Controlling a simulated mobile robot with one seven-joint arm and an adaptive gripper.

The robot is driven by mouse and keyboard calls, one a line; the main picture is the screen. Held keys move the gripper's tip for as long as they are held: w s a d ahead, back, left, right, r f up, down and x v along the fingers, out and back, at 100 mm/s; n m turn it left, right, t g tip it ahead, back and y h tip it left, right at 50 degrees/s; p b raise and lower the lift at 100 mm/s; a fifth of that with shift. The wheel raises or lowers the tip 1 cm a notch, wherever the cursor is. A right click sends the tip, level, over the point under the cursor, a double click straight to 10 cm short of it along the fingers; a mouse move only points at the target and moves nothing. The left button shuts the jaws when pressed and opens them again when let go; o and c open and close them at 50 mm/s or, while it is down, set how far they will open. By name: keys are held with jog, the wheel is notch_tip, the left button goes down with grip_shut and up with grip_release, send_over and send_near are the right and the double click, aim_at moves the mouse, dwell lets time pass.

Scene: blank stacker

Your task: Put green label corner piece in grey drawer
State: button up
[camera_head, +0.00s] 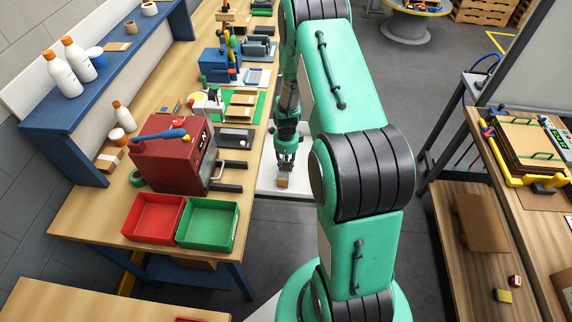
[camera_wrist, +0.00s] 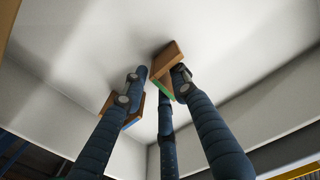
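The corner piece with the green label (camera_wrist: 166,73) is a brown wooden block with a green edge, tilted in the wrist view. My gripper (camera_wrist: 161,72) has its fingertips on both sides of it. I cannot tell whether they press on it or stand just clear. Both are over the pale floor of the open grey drawer (camera_wrist: 230,60). In the head view the drawer (camera_head: 268,180) sticks out at the bench's right side. My gripper (camera_head: 286,160) points down into it, above a small brown block (camera_head: 282,182) whose label is not readable there.
A second brown piece with a blue edge (camera_wrist: 133,112) lies in the drawer, partly behind a finger. Red (camera_head: 153,217) and green (camera_head: 208,224) bins and a red machine (camera_head: 172,155) stand on the bench at left. The drawer walls (camera_wrist: 255,115) are close around my fingers.

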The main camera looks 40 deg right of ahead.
jog(key=shift+r, duration=0.1)
notch_tip(320, 180, up, 12)
jog(key=p, duration=0.2)
dwell(0.7)
jog(key=shift+r, duration=0.15)
dwell(0.4)
